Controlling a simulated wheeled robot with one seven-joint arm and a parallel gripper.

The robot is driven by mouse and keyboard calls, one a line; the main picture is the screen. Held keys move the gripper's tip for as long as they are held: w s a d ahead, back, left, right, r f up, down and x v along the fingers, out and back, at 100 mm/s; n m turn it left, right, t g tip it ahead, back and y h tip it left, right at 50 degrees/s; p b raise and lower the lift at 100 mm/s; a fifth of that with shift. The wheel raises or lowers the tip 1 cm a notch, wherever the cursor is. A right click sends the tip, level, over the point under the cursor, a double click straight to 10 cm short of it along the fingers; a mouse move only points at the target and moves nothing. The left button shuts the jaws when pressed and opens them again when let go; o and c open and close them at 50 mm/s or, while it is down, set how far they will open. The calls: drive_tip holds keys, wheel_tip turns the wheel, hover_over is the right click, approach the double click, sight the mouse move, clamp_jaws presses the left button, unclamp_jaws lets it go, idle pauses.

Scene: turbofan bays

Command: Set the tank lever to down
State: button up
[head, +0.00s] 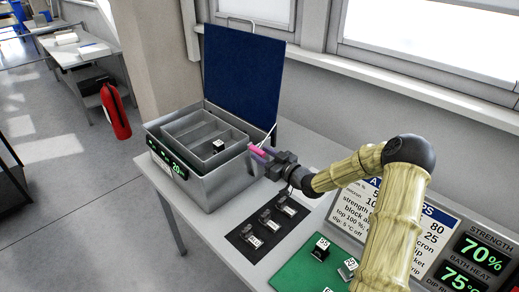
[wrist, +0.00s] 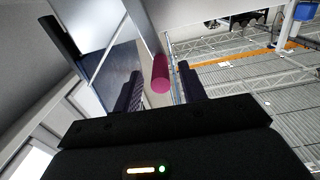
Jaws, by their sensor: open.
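The tank (head: 222,185) is a grey metal box on the bench, with its dark blue lid (head: 240,75) standing open. A pink lever handle (head: 258,152) sticks out at the tank's right side, roughly level with its rim. My gripper (head: 270,159) is at that handle, to the right of the tank. In the wrist view the handle's round pink end (wrist: 160,78) lies between my two dark, parted fingers. I cannot tell whether either finger touches it. The lever's base is hidden behind my gripper.
A divided tray (head: 190,127) in the tank holds a small block (head: 218,145). In front lie a black pad (head: 245,237) with metal pieces and a green mat (head: 296,272) with marked blocks. Sign and displays (head: 480,255) stand right. A wall and window are behind.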

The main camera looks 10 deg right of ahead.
drive_tip(key=shift+x, duration=1.15)
drive_tip(key=shift+w+a, duration=0.1)
clamp_jaws()
